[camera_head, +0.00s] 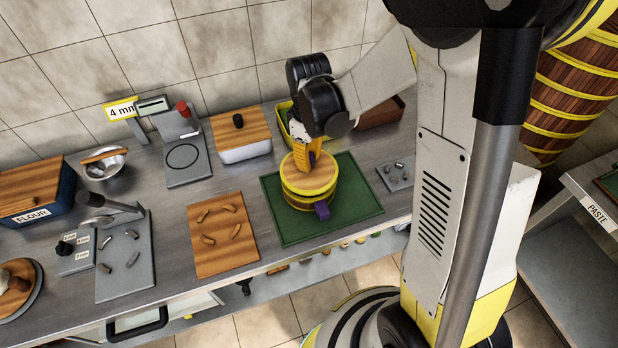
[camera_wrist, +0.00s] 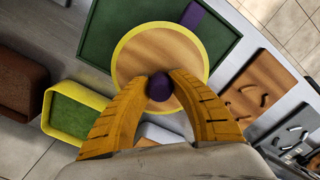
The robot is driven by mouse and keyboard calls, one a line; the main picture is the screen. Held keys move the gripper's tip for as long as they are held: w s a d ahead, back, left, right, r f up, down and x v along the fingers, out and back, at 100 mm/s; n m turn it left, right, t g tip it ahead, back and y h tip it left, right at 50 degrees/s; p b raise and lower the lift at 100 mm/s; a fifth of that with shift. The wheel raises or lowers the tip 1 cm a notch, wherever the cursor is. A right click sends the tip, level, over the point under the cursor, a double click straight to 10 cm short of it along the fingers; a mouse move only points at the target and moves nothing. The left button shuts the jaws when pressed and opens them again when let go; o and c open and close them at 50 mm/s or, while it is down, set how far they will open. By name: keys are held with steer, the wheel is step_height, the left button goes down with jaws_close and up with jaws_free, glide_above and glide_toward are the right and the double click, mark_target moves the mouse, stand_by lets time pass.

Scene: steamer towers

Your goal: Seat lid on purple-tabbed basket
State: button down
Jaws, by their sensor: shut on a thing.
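The purple-tabbed basket (camera_head: 308,200) stands on the green mat (camera_head: 350,208), its purple tab (camera_head: 322,210) pointing to the front. The tab also shows in the wrist view (camera_wrist: 193,15). The wooden lid (camera_head: 317,177) with a yellow rim lies over the basket top and looks level; whether it is fully down on the rim I cannot tell. In the wrist view the lid (camera_wrist: 150,48) has a dark purple knob (camera_wrist: 160,87). My gripper (camera_head: 308,158) is shut on this knob, with its yellow fingers (camera_wrist: 160,90) on both sides. The basket's far side is hidden.
A yellow-rimmed green bin (camera_head: 284,122) and a brown tray (camera_head: 384,113) stand behind the mat. A lidded wooden-topped box (camera_head: 243,150) and a scale (camera_head: 187,165) are to the left. A wooden board (camera_head: 222,250) with small pieces lies left of the mat.

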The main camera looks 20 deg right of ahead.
steer(key=shift+f+b, duration=1.05)
steer(key=shift+f, duration=0.2)
steer(key=c, duration=1.2)
jaws_free()
steer(key=shift+r, duration=0.2)
step_height(320, 180, up, 12)
steer(key=shift+f, duration=0.1)
